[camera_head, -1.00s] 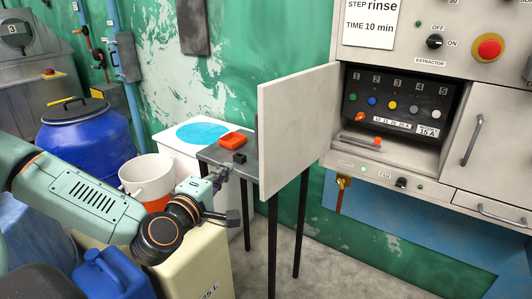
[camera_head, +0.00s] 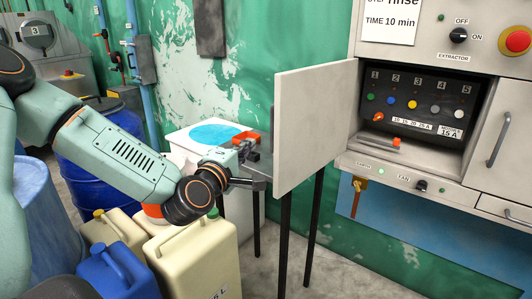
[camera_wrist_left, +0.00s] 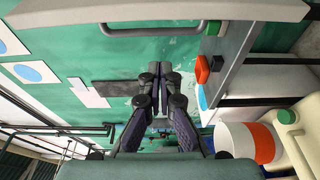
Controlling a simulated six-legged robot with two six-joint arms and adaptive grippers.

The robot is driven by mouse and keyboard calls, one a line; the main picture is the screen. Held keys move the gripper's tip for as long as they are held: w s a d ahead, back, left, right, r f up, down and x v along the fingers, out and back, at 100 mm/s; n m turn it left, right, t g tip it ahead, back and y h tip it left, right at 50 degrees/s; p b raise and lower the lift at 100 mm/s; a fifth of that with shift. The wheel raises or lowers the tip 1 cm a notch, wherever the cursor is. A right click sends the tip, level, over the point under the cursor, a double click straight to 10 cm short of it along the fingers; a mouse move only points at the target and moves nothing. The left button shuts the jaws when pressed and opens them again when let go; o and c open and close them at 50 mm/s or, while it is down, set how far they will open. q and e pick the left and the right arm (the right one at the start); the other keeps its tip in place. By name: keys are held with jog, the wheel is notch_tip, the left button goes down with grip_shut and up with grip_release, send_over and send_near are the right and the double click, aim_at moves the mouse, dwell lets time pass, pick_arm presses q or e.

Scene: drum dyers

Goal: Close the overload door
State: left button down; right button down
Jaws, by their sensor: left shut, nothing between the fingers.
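The overload door (camera_head: 316,125) is a pale panel standing wide open, out from the left side of the fuse compartment (camera_head: 415,110). In the left wrist view the door (camera_wrist_left: 230,9) spans the top, with its grey handle (camera_wrist_left: 150,31) on the face towards my gripper. My left gripper (camera_head: 246,150) is left of the door, on its outer side, above the small grey table. In the left wrist view its fingertips (camera_wrist_left: 160,68) are together and empty, with a visible gap to the handle. The fingers are partly hard to make out in the head view. My right gripper is out of view.
Cream jerrycans (camera_head: 195,255), a blue can (camera_head: 117,272) and a blue drum (camera_head: 95,165) stand below and left. The control panel with a red button (camera_head: 516,40) is right.

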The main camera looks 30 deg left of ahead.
pick_arm(q)
jog(key=shift+w+d+b, duration=1.45)
jog(key=shift+w+d, duration=0.1)
jog(key=shift+d, duration=0.05)
jog(key=shift+d, duration=0.1)
